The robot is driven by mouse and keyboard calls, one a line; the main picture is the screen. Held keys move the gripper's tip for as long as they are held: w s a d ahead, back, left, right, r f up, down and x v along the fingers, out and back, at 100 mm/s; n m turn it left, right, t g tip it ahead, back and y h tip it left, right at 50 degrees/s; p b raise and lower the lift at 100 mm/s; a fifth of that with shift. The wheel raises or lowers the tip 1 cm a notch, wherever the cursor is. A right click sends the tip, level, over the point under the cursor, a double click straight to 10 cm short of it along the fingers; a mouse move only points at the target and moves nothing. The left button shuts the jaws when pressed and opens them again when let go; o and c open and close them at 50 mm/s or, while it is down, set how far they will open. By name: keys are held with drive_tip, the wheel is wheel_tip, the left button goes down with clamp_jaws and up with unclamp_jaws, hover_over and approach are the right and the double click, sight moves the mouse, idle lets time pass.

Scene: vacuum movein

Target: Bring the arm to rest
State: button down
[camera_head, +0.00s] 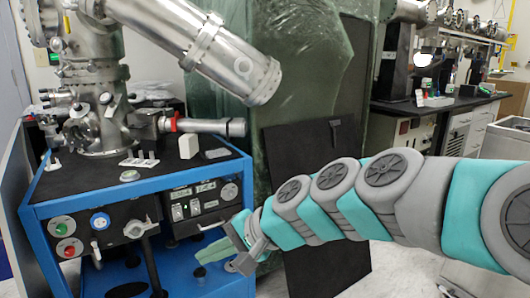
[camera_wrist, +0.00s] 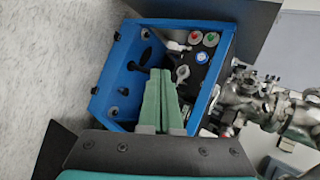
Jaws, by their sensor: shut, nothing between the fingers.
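My arm stretches in from the right edge of the head view, nearly level, in grey and teal. My gripper (camera_head: 212,250) is at its left end, in front of the blue-framed cart's front panel. Its pale green fingers lie together with nothing between them. In the wrist view my gripper (camera_wrist: 163,85) shows shut, its fingers pointing toward the blue frame (camera_wrist: 112,62). I cannot tell how far the fingertips are from the cart.
The blue cart (camera_head: 120,195) carries a steel vacuum apparatus (camera_head: 95,100) with a large slanted tube (camera_head: 215,55). A black panel (camera_head: 312,155) leans behind my arm. A bench with instruments (camera_head: 440,103) stands at the back right. Speckled floor (camera_wrist: 50,60) shows clear left of the cart in the wrist view.

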drive_tip(key=s+d+f+n+g+h, duration=0.2)
drive_tip(key=s+d+f+h, duration=0.3)
drive_tip(key=s+d, duration=0.6)
drive_tip(key=s+d+f+n+g+h, duration=0.2)
drive_tip(key=s+d+f+h, duration=0.3)
drive_tip(key=s+d+f, duration=0.5)
drive_tip(key=s+d+g, duration=0.1)
drive_tip(key=d, duration=0.3)
drive_tip(key=shift+s+d+f+n, duration=0.15)
drive_tip(key=shift+s+d+n, duration=0.05)
drive_tip(key=shift+n, duration=0.2)
drive_tip(key=c, duration=1.6)
unclamp_jaws()
